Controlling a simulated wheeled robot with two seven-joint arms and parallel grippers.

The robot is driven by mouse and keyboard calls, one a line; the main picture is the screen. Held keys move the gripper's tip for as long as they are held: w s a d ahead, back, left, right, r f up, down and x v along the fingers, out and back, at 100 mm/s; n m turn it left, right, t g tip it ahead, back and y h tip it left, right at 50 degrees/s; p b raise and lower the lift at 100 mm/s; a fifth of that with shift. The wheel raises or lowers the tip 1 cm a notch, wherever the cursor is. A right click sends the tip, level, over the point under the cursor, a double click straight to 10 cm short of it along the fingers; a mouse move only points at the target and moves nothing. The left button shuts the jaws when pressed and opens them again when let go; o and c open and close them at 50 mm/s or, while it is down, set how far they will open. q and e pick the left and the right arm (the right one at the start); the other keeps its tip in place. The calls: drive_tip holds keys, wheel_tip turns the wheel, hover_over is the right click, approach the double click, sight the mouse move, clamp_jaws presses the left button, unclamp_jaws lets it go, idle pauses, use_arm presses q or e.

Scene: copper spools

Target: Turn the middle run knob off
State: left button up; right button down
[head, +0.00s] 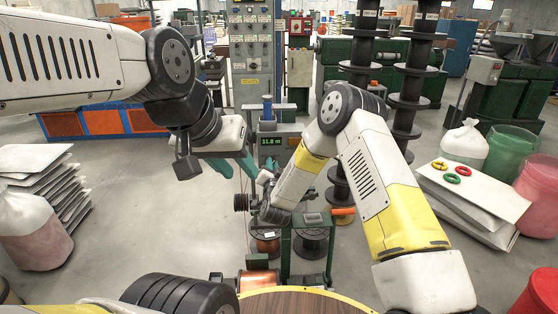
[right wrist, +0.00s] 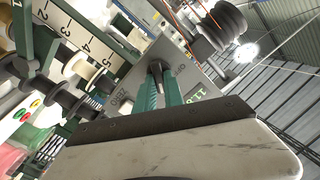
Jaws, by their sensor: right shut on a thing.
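The tall grey control panel (head: 251,72) stands at the back centre in the head view, with rows of small knobs and lamps. Its labels are too small to read, so I cannot tell which is the middle run knob. My left gripper (head: 236,168) hangs open and empty in front of it, its teal fingers apart. My right gripper (head: 266,178) is low beside the counter box (head: 288,133) with a green readout. In the right wrist view my right gripper (right wrist: 158,72) is shut on a small dark part by a grey plate (right wrist: 192,73) lettered ZERO. Its fingers mostly hide that part.
A green stand (head: 308,236) with copper-wire spools (head: 267,246) is below the grippers. Dark spool stacks (head: 361,55) rise to the right. Stacked sheets (head: 45,190) are at left.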

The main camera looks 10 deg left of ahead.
drive_tip(key=shift+n, duration=0.3)
drive_tip(key=shift+s+a+n, duration=0.1)
drive_tip(key=shift+a+n, duration=0.1)
drive_tip(key=shift+n, duration=3.1)
drive_tip(key=shift+a+n, duration=0.15)
drive_tip(key=shift+n, duration=3.15)
drive_tip(key=c, duration=1.4)
unclamp_jaws()
drive_tip(key=shift+c, duration=0.2)
